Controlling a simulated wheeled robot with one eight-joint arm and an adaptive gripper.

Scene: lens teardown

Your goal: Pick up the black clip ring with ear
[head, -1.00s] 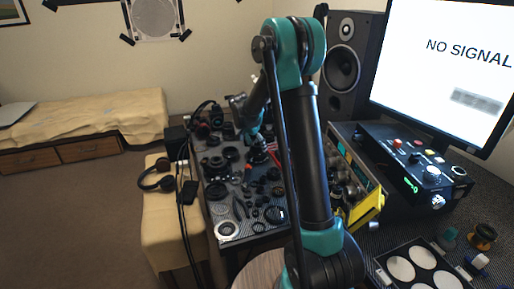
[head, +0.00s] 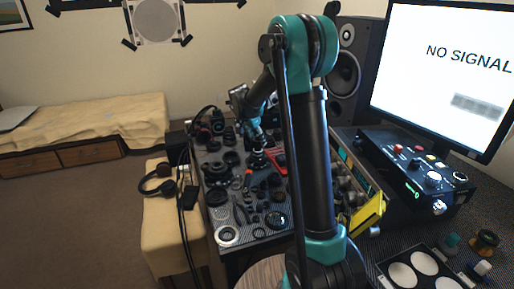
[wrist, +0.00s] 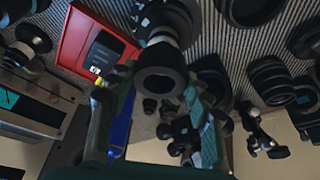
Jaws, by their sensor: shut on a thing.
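My gripper (wrist: 158,97) shows large in the wrist view, its two fingers closed on a dark ring-like part. This part, which looks like the black clip ring with ear (wrist: 160,66), has a round hole facing the camera and sits between the fingertips. A ribbed black and silver lens barrel (wrist: 166,18) is directly behind it; I cannot tell whether they touch. In the head view my gripper (head: 256,142) is small, above the middle of the parts table, and the ring cannot be made out there.
A red tray (wrist: 82,45) lies beside the gripper. Several black lens rings and barrels crowd the table, including one barrel (wrist: 270,80) at the right. A yellow-edged box (head: 369,212), a control unit (head: 420,165) and a monitor (head: 445,60) stand to the right.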

